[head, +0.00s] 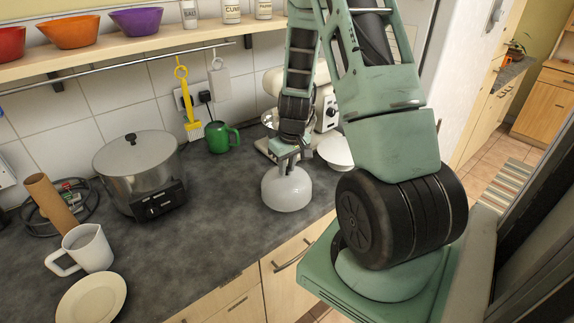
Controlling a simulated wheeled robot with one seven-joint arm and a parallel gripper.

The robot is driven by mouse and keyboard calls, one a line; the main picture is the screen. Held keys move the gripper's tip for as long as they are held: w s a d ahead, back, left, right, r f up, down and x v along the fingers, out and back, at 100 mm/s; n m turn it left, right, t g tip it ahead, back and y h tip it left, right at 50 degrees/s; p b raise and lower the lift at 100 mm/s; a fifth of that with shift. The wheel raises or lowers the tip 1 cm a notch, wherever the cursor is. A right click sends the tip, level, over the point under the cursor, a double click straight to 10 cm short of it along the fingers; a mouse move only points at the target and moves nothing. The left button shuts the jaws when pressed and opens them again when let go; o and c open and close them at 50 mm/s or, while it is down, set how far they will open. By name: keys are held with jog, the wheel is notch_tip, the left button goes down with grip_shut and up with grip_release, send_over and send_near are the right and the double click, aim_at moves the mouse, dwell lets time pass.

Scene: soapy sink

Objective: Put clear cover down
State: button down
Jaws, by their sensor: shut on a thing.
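A pale, translucent dome-shaped cover (286,190) is near the middle of the head view, low over the dark worktop (205,222). My gripper (287,163) points down at its top and is shut on it, at what seems to be its knob. The cover is upright, with its open side down. I cannot tell whether its rim touches the worktop. My fingertips are small and partly hidden by the arm.
A silver slow cooker (140,170) stands to the left, with a white mug (88,248) and a cream plate (91,299) in front. Behind are a green mug (220,137), a stand mixer (325,108) and a white bowl (336,151). The worktop between cooker and cover is clear.

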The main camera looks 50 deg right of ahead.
jog(key=shift+f, duration=0.1)
jog(key=c, duration=1.3)
grip_release()
